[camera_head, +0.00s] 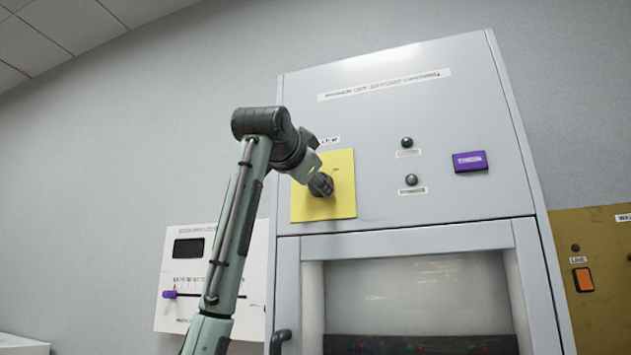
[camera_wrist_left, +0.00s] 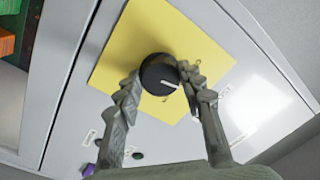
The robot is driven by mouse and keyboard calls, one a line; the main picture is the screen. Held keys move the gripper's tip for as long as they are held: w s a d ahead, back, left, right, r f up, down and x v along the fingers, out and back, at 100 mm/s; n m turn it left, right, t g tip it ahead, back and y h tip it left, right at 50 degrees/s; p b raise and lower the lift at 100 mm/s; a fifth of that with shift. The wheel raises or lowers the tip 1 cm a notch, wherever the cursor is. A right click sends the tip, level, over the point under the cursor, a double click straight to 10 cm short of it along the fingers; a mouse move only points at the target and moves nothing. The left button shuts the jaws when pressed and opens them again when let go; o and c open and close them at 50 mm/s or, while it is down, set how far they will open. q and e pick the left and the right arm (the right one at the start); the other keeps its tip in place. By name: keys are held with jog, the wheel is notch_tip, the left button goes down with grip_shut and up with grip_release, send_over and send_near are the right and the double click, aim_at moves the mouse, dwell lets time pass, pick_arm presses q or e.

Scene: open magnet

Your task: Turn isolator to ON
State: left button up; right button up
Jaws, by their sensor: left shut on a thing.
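The isolator is a round black knob (camera_wrist_left: 156,72) on a yellow plate (camera_head: 342,166) on the front of the grey cabinet. The plate also shows in the left wrist view (camera_wrist_left: 124,46). The knob has a white pointer mark on its face, toward the lower right in the wrist view. My left gripper (camera_head: 319,183) is at the plate, and in the wrist view its two fingers (camera_wrist_left: 160,80) are closed around the knob from both sides. In the head view the gripper and wrist hide most of the knob, and the plate's lettering is not readable. My right gripper is not in view.
Right of the plate are a green lamp (camera_head: 407,142), a grey lamp (camera_head: 411,180) and a purple block (camera_head: 470,161). Below is a glazed opening (camera_head: 420,290). A white slider panel (camera_head: 185,222) is at left, a brown panel with an orange switch (camera_head: 583,280) at right.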

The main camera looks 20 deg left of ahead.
pick_arm(q)
jog(key=m+h, duration=0.1)
jog(key=m, duration=1)
jog(key=shift+m, duration=0.3)
dwell(0.4)
jog(key=o, duration=1.2)
jog(key=shift+c, duration=0.2)
jog(key=shift+s+a+r, duration=0.1)
jog(key=s, duration=1.1)
jog(key=shift+s+a+f, duration=0.2)
jog(key=shift+s+f, duration=0.2)
